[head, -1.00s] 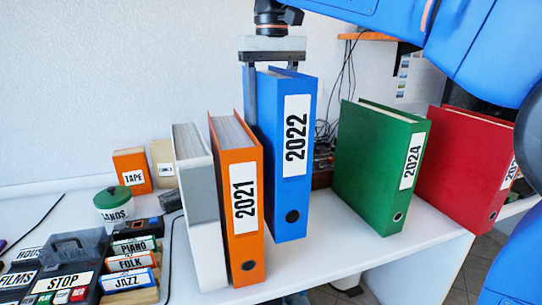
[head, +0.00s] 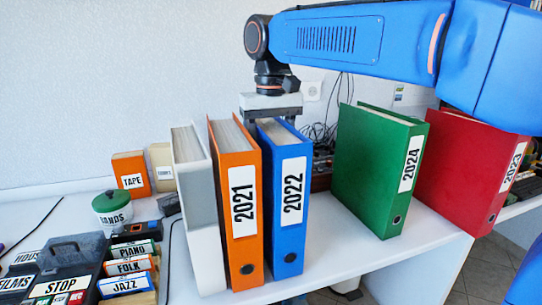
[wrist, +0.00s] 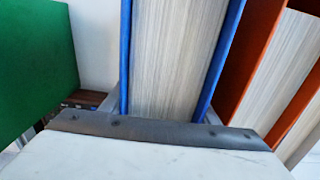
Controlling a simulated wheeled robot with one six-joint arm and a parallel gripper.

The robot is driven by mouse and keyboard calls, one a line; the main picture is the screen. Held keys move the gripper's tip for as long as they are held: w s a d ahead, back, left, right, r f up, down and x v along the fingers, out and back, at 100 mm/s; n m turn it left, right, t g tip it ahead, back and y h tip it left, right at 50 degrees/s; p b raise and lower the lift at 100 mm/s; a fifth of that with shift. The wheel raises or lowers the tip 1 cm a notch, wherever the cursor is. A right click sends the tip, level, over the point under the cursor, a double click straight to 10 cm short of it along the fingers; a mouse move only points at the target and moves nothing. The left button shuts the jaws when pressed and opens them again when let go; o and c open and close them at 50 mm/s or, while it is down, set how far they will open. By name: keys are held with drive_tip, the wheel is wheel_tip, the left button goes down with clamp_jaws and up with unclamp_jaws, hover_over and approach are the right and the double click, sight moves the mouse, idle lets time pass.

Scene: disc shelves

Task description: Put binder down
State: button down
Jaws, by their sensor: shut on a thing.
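The blue binder (head: 287,222), labelled 2022, stands upright on the white table, right beside the orange binder (head: 238,215), labelled 2021. Its lower edge looks level with the orange one's and appears to be at the table top. My gripper (head: 271,118) is above the blue binder with its fingers shut on the binder's top, one on each side. In the wrist view the blue binder (wrist: 178,60) shows its pages and two blue covers between the fingers. The far part of the gripper's grip is hidden behind the binder.
A grey-white binder (head: 200,215) stands left of the orange one. The green binder (head: 375,170), labelled 2024, stands to the right across a clear gap of table (head: 335,245). The red binder (head: 460,170) is beyond it. Cables lie behind the gap.

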drive_tip(key=shift+f, duration=0.1)
drive_tip(key=c, duration=1)
unclamp_jaws()
wheel_tip(320, 180, up, 12)
drive_tip(key=shift+r, duration=0.15)
